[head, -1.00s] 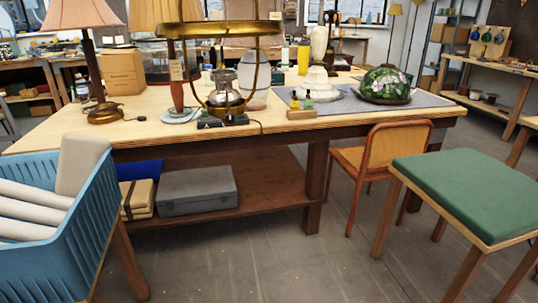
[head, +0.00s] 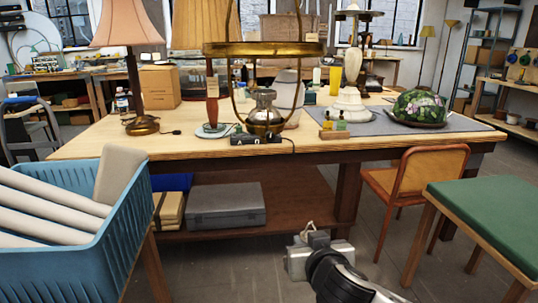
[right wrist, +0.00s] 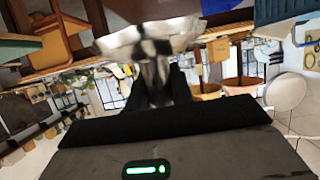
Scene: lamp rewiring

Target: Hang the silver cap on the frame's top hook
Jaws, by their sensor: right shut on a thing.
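The brass lamp frame (head: 262,49), a ring with curved side rods, stands over the table's front edge in the head view. Its rods run out of the top of the picture, so its top hook is not in view. My right gripper (head: 314,242) is low in the head view, in front of the table and well below the ring. In the right wrist view, my right gripper (right wrist: 155,72) is shut on the silver cap (right wrist: 140,38), a pale, shiny, flared piece, blurred. In the head view I cannot make out the cap clearly. My left gripper is not in view.
The wooden table (head: 100,143) carries lamps, a glass oil lamp (head: 264,112) under the ring and a floral shade (head: 420,107). A blue crate (head: 120,215) with rolls stands at left. An orange chair (head: 415,180) and green-topped stool (head: 490,215) stand at right.

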